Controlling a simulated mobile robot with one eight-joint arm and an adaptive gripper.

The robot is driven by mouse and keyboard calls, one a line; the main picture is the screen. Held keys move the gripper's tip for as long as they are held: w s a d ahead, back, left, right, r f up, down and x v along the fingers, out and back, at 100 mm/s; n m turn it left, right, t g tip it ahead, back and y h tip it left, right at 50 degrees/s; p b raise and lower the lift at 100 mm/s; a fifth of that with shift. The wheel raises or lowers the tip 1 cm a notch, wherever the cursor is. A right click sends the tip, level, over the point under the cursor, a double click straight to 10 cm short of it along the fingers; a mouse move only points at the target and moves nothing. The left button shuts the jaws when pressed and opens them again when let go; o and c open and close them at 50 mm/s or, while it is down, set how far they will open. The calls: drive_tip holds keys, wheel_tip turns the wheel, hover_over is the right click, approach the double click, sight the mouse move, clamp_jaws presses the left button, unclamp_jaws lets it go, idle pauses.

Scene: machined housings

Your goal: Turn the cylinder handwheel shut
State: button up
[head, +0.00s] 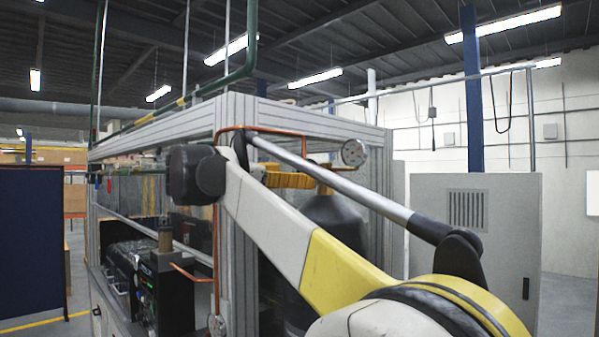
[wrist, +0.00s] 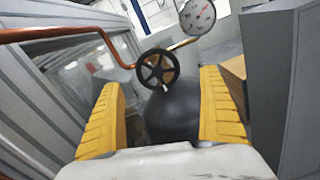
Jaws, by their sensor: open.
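The cylinder handwheel (wrist: 158,69) is a small black spoked wheel with a brass-coloured centre, at the upper middle of the wrist view. It sits above the dark rounded cylinder (wrist: 175,112), which also shows in the head view (head: 336,222) behind my arm. My gripper (wrist: 160,95) has two yellow ribbed fingers spread wide, with nothing between them touching. The handwheel appears beyond the fingertips, roughly centred between them. In the head view my gripper (head: 290,180) shows only partly behind my arm, and the handwheel is hidden there.
A copper pipe (wrist: 60,34) runs from the left to the handwheel. A pressure gauge (wrist: 197,16) stands up at the right; it also shows in the head view (head: 353,152). Grey frame posts (wrist: 275,75) flank the cylinder. A grey cabinet (head: 475,240) stands at the right.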

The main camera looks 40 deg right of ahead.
drive_tip(key=d, duration=0.5)
drive_tip(key=shift+w+d+p, duration=0.25)
drive_tip(key=shift+w+p, duration=0.05)
drive_tip(key=shift+w, duration=0.05)
drive_tip(key=shift+w+f, duration=0.1)
drive_tip(key=c, duration=1.2)
